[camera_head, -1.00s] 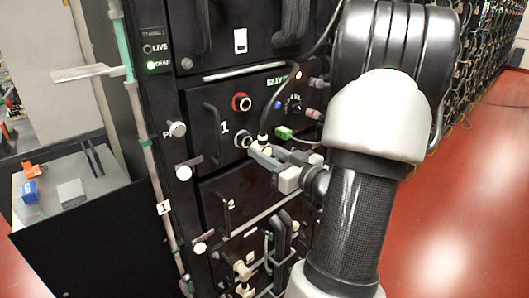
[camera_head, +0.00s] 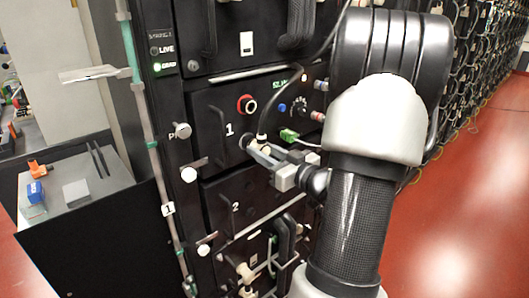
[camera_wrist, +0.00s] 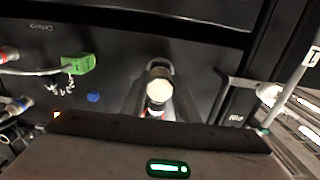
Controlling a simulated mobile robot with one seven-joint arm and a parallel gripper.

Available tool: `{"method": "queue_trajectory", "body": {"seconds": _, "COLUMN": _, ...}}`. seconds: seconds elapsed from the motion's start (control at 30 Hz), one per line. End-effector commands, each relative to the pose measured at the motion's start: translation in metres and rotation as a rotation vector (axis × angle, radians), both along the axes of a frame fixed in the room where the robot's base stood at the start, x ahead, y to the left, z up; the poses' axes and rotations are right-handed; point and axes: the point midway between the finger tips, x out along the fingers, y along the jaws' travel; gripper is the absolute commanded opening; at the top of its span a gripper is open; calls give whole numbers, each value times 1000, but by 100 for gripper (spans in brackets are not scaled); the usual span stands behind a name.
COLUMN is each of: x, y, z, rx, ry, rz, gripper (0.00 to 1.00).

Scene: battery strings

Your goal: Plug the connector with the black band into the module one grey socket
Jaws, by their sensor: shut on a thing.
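Module one (camera_head: 215,108) is the black front panel marked "1". Its red-ringed socket (camera_head: 246,104) is uncovered. Just below it, the grey socket (camera_head: 244,141) shows only as a partial rim beside my fingertips. My gripper (camera_head: 259,149) is shut on the connector (camera_head: 262,138), a pale plug with a dark band and a black cable rising from it. The connector is right at the grey socket; whether it is seated I cannot tell. In the wrist view the connector's pale round end (camera_wrist: 159,88) sits between my fingers and hides the socket.
A green plug (camera_head: 289,135) with a pale cable sits right of my gripper. A bar handle (camera_head: 218,130) stands out at left. Module two (camera_head: 225,195) is below. A side table (camera_head: 95,185) is at left.

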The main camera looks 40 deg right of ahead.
Motion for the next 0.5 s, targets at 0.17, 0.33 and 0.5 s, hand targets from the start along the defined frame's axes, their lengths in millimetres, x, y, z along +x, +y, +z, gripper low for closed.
{"method": "queue_trajectory", "body": {"seconds": 0.17, "x": 5, "y": 1, "z": 1, "rx": 0, "ry": -2, "rz": 1, "gripper": 1}}
{"method": "queue_trajectory", "body": {"seconds": 0.33, "x": 9, "y": 1, "z": 1, "rx": -1, "ry": -2, "rz": 1, "gripper": 1}}
{"method": "queue_trajectory", "body": {"seconds": 0.5, "x": 11, "y": 1, "z": 1, "rx": -1, "ry": -2, "rz": 1, "gripper": 41}}
